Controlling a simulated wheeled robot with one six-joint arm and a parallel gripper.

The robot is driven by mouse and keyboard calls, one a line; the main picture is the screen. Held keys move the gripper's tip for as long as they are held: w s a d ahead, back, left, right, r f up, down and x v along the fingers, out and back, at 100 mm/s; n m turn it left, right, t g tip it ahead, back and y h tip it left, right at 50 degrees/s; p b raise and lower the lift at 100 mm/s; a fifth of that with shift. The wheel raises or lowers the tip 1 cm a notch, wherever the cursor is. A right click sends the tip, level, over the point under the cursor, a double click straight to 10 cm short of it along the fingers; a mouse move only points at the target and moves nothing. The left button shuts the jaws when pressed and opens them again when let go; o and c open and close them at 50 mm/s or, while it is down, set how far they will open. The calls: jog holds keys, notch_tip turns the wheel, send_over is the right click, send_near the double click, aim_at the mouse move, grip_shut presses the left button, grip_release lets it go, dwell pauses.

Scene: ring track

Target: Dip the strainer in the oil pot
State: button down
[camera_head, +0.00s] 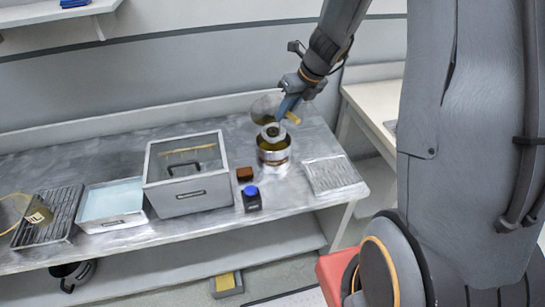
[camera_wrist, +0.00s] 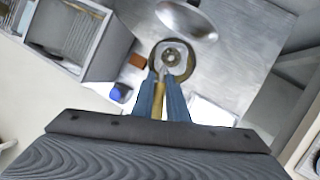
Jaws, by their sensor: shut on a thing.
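The oil pot (camera_head: 273,158) is a round metal pot with a brass-coloured band, standing on the metal counter near its right end. It also shows in the wrist view (camera_wrist: 154,57). My gripper (camera_head: 286,108) is above the pot, its blue fingers shut on the yellow handle of the strainer (camera_head: 273,132). In the wrist view the fingers (camera_wrist: 161,97) grip the handle, and the round strainer head (camera_wrist: 172,57) lies within the pot's rim outline. I cannot tell how deep the strainer sits in the pot.
A shiny round lid-like disc (camera_head: 264,106) is behind the pot. Left of the pot are a brown block (camera_head: 244,174), a blue-topped dark container (camera_head: 252,198) and a glass-topped box (camera_head: 188,190). A ribbed white tray (camera_head: 332,175) lies to its right.

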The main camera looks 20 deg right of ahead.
jog(key=shift+r+p, duration=2.05)
jog(key=shift+p, duration=0.2)
jog(key=shift+f, duration=0.1)
jog(key=shift+a, duration=0.1)
